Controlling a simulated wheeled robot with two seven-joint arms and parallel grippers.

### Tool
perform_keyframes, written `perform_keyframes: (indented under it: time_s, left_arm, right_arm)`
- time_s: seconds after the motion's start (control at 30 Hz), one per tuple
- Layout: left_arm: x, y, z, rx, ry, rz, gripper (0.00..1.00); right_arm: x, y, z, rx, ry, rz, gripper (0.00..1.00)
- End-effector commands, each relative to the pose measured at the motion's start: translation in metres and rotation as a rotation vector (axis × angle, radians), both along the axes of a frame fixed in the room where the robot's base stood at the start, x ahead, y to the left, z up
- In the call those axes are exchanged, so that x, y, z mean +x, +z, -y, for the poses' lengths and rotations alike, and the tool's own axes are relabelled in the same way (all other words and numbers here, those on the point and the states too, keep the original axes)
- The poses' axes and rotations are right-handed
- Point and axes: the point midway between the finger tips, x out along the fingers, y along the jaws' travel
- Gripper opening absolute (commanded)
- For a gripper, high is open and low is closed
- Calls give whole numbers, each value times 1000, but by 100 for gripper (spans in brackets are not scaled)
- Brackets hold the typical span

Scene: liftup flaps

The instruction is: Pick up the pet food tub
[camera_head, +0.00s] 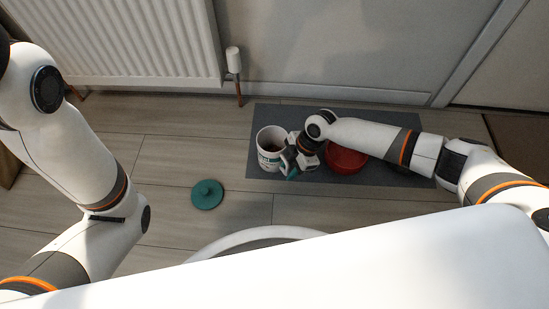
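The pet food tub (268,140) is white with dark and teal print. It stands upright and open on a grey mat, with something dark inside. My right gripper (287,164) is at the tub's right side, very close to its wall. Its fingers overlap the tub's edge in this view, so I cannot tell whether they touch or grip it. A round teal lid (207,194) with a small knob lies on the floor to the left of the mat. My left arm comes in at the left, but its gripper is out of view.
A red bowl (346,158) sits on the grey mat (400,122), partly under my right forearm. A white radiator (120,40) and its valve (233,60) stand along the wall behind. The wooden floor between my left arm and the lid is clear.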

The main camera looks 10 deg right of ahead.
Motion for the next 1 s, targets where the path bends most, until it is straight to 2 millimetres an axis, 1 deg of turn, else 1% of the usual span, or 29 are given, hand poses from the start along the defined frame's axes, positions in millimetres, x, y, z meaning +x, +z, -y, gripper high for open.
perform_keyframes:
  time_s: [0.03, 0.27, 0.4, 0.5, 0.87, 0.93, 1.0]
  left_arm:
    - [0, -7, 0, 0, 0, 0, 100]
    - [0, -4, 0, 0, 0, 0, 100]
    - [0, -4, 0, 1, 0, 0, 100]
    - [0, -4, 0, 1, 0, 1, 100]
    - [0, -4, 0, 1, 0, 0, 100]
    - [0, 0, 0, 1, 0, 0, 100]
    - [0, 7, 0, 1, -1, 0, 100]
  right_arm:
    - [1, -7, -1, -1, 0, 1, 36]
    - [0, -5, -2, -1, -1, 1, 36]
    - [0, -5, -2, -1, -1, 1, 13]
    - [0, -5, -2, -1, -1, 1, 0]
    - [1, -4, -2, 0, -1, 3, 0]
    - [1, 0, -2, 1, -1, 3, 0]
    - [1, 9, -2, 1, -1, 3, 0]
